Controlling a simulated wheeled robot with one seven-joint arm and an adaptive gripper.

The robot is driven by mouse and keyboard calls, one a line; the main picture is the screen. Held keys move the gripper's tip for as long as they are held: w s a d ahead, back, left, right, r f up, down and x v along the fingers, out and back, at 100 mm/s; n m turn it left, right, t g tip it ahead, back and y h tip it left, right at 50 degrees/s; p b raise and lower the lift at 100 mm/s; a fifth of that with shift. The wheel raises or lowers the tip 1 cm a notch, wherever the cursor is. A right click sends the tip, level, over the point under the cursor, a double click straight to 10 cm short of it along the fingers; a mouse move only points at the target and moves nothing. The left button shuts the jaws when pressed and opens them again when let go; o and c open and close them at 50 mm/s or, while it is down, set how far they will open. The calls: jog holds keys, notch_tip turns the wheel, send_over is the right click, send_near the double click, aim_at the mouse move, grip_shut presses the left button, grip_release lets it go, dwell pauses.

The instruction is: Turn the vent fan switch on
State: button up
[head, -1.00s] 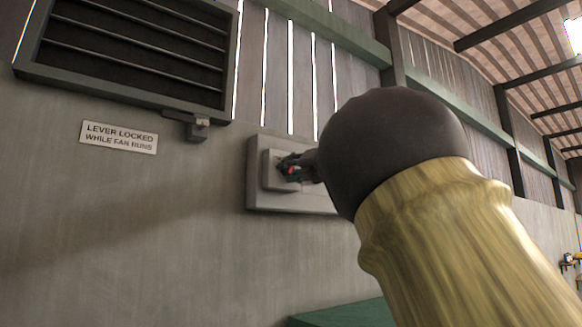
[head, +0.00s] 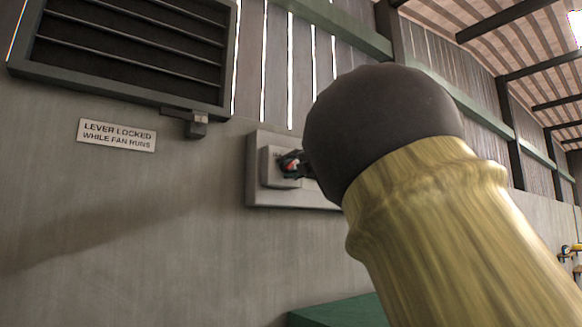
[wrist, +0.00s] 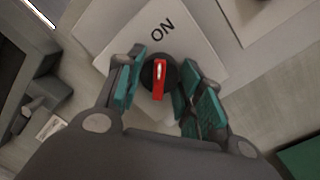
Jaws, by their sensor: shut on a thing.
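The vent fan switch is a round black knob with a red bar (wrist: 158,82) on a pale plate (wrist: 192,45) marked ON. In the wrist view the red bar stands nearly upright, its pale mark at the end toward the ON lettering. My gripper (wrist: 160,88) has its teal-padded fingers on both sides of the knob, shut on it. In the head view the switch box (head: 268,150) is on the wall, and my gripper (head: 292,164) is at its front.
A louvred vent (head: 130,50) with a small lever latch (head: 196,125) is at upper left. A sign (head: 117,135) reads LEVER LOCKED WHILE FAN RUNS. A green surface (head: 340,312) lies below the box.

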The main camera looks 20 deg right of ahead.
jog(key=shift+d+f, duration=0.1)
jog(key=o, duration=1)
jog(key=shift+s+d, duration=0.1)
jog(key=shift+s, duration=0.05)
jog(key=v, duration=1.2)
